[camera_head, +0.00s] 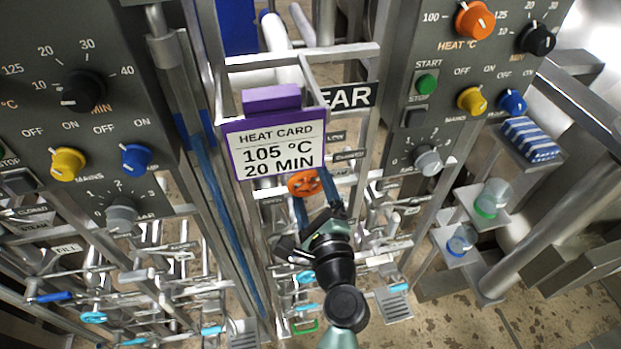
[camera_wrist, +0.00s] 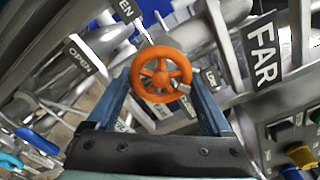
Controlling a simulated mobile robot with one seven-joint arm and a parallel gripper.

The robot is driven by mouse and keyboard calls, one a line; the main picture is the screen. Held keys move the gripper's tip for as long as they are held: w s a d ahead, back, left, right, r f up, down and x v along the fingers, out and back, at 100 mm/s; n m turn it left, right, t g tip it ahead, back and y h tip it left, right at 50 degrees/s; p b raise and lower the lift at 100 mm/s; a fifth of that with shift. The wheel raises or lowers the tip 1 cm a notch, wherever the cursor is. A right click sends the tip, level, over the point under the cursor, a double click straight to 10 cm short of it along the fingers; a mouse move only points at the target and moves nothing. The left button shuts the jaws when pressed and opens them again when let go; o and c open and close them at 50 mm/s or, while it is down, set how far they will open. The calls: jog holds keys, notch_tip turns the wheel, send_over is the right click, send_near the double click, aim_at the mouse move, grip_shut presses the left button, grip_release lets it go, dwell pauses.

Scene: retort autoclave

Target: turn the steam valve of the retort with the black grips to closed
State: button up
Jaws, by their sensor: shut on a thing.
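An orange spoked handwheel (camera_head: 305,184) shows below the purple heat card in the head view. It fills the upper middle of the wrist view (camera_wrist: 160,76). My gripper (camera_head: 314,200) has its two blue fingers on either side of the wheel's rim and is shut on it. Near the wheel in the wrist view are an OPEN plate (camera_wrist: 84,60) and a plate reading LOW (camera_wrist: 210,78). I cannot make out the black grips, or tell from the labels whether this wheel is the steam valve.
A purple-framed heat card (camera_head: 273,145) reads 105 °C, 20 MIN, just above my gripper. A FAR sign (camera_head: 347,96) is behind it. Control panels stand left (camera_head: 60,130) and right (camera_head: 445,70). Pipes and rails crowd the wheel. A blue-handled lever (camera_head: 50,297) is at lower left.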

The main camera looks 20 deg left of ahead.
jog(key=m+p, duration=0.2)
jog(key=m, duration=0.2)
jog(key=shift+f+m, duration=0.1)
jog(key=shift+m, duration=0.2)
jog(key=shift+s+a+f+m+p, duration=0.1)
jog(key=shift+m+p, duration=0.2)
jog(key=shift+m, duration=0.45)
jog(key=shift+a+m+p, duration=0.1)
jog(key=shift+m+p, duration=0.2)
jog(key=shift+m, duration=0.45)
jog(key=o, duration=1.1)
jog(key=shift+o, duration=0.2)
jog(key=b+v, duration=0.2)
jog(key=v, duration=1.1)
jog(key=shift+b, duration=0.35)
